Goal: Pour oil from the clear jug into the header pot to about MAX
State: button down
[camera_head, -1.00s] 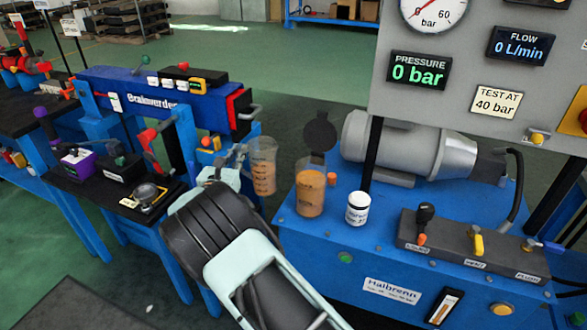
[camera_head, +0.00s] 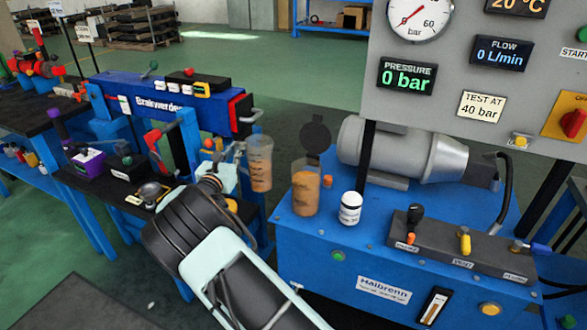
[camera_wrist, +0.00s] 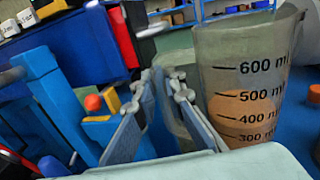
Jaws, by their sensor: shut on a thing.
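The clear jug (camera_head: 259,165) stands nearly upright beside the pump unit, with amber oil in its lower part. My gripper (camera_head: 238,152) is shut on its handle side, at the left of the jug. In the wrist view the jug (camera_wrist: 240,55) shows ml marks, and my gripper's fingers (camera_wrist: 170,82) close just left of its wall. The header pot (camera_head: 306,190) is a clear cylinder on the blue unit, right of the jug and apart from it. It holds amber oil, and its dark round lid (camera_head: 315,136) stands raised behind it. Its MAX mark is unreadable.
A white labelled can (camera_head: 350,208) stands right of the pot, with an orange cap (camera_head: 327,181) close by. A grey motor (camera_head: 400,152) lies behind. A lever block (camera_head: 465,242) is at the right front. A blue press-like bench (camera_head: 165,105) is at the left.

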aim_at(238, 142)
jog(key=shift+r, duration=0.15)
jog(key=shift+r, duration=0.1)
jog(key=shift+s+d+r+m+b, duration=0.15)
jog(key=shift+d+r+m+b, duration=0.2)
jog(key=shift+r+m, duration=0.3)
jog(key=shift+s+d+r+m+b, duration=0.1)
jog(key=shift+d+r+m+b, duration=0.3)
jog(key=shift+r, duration=0.3)
jog(key=shift+s+d+r+m+t+b, duration=0.2)
jog(key=shift+d+r+m+b, duration=0.1)
jog(key=shift+r+m, duration=0.25)
jog(key=shift+s+d+r+m+t+b, duration=0.1)
jog(key=shift+d+r+m+t+b, duration=0.15)
jog(key=shift+r+m, duration=0.3)
jog(key=shift+s+d+r+m+t+h+b, duration=0.2)
jog(key=shift+s+d+r+m+b, duration=0.1)
jog(key=shift+d+r+m+b, duration=0.6)
jog(key=shift+s+d+r+m+t+h+b, duration=0.1)
jog(key=shift+s+d+r+m+h+b, duration=0.15)
jog(key=shift+d+r+m+b, duration=0.55)
jog(key=shift+s+d+r+m+h+b, duration=0.15)
jog(key=shift+d+r+m+h+b, duration=0.2)
jog(key=shift+r+m, duration=0.55)
jog(key=shift+s+d+r+m+b, duration=0.15)
jog(key=shift+d+r+m, duration=0.4)
jog(key=shift+r, duration=0.4)
jog(key=shift+d+r+m, duration=0.15)
jog(key=shift+r+m, duration=0.25)
jog(key=shift+m, duration=0.1)
